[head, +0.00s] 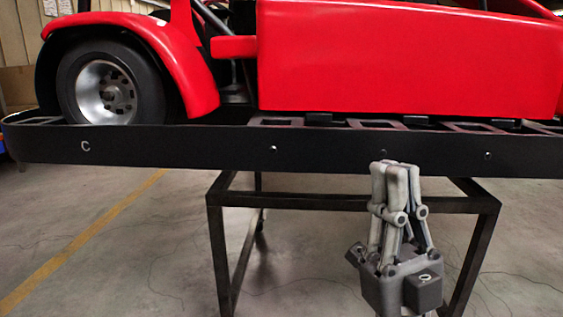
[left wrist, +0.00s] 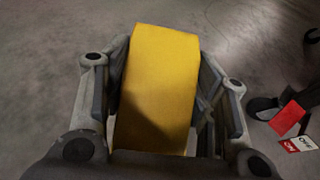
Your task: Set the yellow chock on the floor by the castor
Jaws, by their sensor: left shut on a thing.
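The yellow chock (left wrist: 160,85) fills the middle of the left wrist view. My left gripper (left wrist: 155,75) is shut on it, with a finger on each side. Bare grey floor shows beyond it; I cannot tell the height of the chock above it. A dark castor (left wrist: 263,106) is at the right edge of that view, apart from the chock, with a red tag (left wrist: 287,118) beside it. In the head view, my right gripper (head: 394,168) points up in front of the stand, its fingers together with nothing visible between them. My left gripper is outside the head view.
A red kart (head: 410,60) rests on a black stand (head: 180,145) that spans the head view. The stand's dark frame legs (head: 217,255) come down below. The grey floor (head: 120,265) with a yellow line (head: 75,250) is clear at the left.

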